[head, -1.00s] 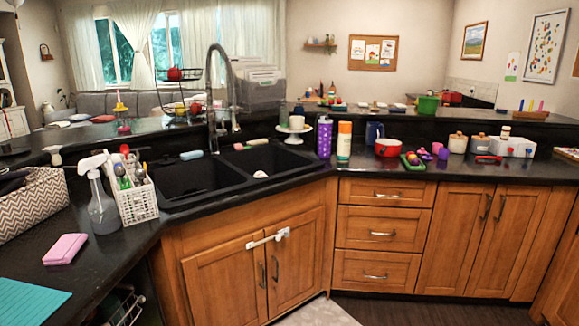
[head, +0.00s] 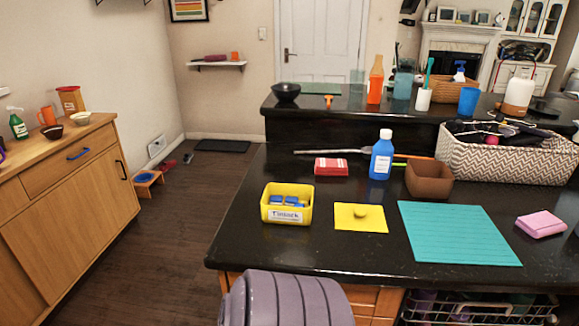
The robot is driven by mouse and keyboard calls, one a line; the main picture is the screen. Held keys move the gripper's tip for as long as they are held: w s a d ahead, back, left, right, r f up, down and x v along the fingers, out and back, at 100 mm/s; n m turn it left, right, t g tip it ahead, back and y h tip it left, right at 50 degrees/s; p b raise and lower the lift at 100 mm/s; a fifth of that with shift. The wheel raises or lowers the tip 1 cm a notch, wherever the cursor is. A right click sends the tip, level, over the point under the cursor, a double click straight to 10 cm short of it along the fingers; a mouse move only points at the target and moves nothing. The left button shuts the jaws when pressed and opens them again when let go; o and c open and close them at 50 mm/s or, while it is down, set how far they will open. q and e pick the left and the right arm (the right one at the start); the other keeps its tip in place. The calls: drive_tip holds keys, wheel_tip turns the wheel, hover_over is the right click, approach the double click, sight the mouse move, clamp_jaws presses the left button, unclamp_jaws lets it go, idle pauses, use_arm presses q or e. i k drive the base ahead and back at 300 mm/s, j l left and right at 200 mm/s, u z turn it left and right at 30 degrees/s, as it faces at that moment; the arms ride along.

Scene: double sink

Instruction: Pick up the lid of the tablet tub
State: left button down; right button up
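The tablet tub (head: 287,216) is a small open yellow box with a white label on its front. Blue tablets show inside it. It stands on the black counter near the left end. Neither of my grippers shows in the head view.
A teal ribbed mat (head: 458,234) lies right of the lid, with a pink sponge (head: 541,224) beyond. Behind the lid stand a blue bottle (head: 381,158), a brown box (head: 429,181) and a red-and-white packet (head: 331,167). The counter in front of the lid is clear.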

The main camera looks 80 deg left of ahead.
sight(349, 216)
drive_tip(key=u, duration=2.7)
